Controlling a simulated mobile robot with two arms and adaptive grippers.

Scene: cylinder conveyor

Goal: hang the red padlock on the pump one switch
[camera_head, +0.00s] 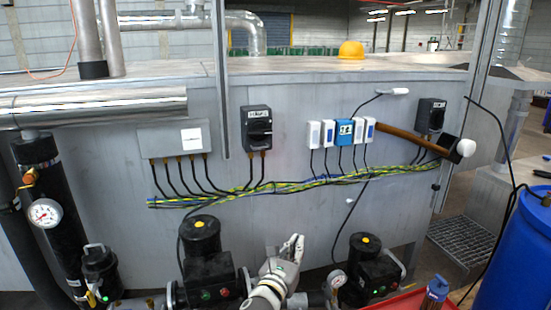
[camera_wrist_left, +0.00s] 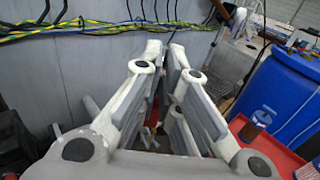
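Two black switch boxes hang on the grey panel in the head view: the left one (camera_head: 257,128) and a smaller one (camera_head: 432,116) at right. Their labels are too blurred to tell which is pump one. My left gripper (camera_head: 295,243) is low in front of the panel, between the two pumps and well below both switches. In the left wrist view its fingertips (camera_wrist_left: 167,52) are close together, with only a narrow gap and nothing visible in it. A bit of red shows between the lower finger links; I cannot tell what it is. I cannot make out the red padlock. My right gripper is out of view.
Black pumps (camera_head: 203,240) and (camera_head: 366,250) stand low before the panel. A hammer (camera_head: 412,139) crosses the panel at right. Yellow-green cables (camera_head: 300,183) run below the switches. A red tray (camera_head: 405,301) and blue barrel (camera_head: 518,255) are at lower right.

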